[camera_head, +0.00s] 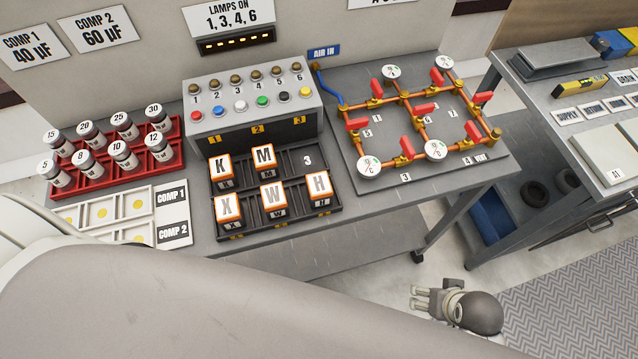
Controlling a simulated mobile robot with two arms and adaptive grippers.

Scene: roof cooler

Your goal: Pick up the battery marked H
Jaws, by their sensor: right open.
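The battery marked H (320,187) is an orange and white block with a black H on its top. It sits in the front right slot of the black battery tray (307,160) on the bench. Batteries marked K (221,166), M (264,158), X (228,207) and W (273,196) sit in the same tray. W stands to the left of H, and the slot behind H, numbered 3, is empty. My right gripper (416,298) is open and empty, low over the floor in front of the bench, apart from the battery. My left gripper is out of view.
A grey box with coloured buttons (249,102) stands behind the tray. A copper pipe board with red valves (405,110) lies to the right. A red rack of capacitors (95,180) stands at the left. My pale arm fills the lower foreground. A second bench (520,95) stands at right.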

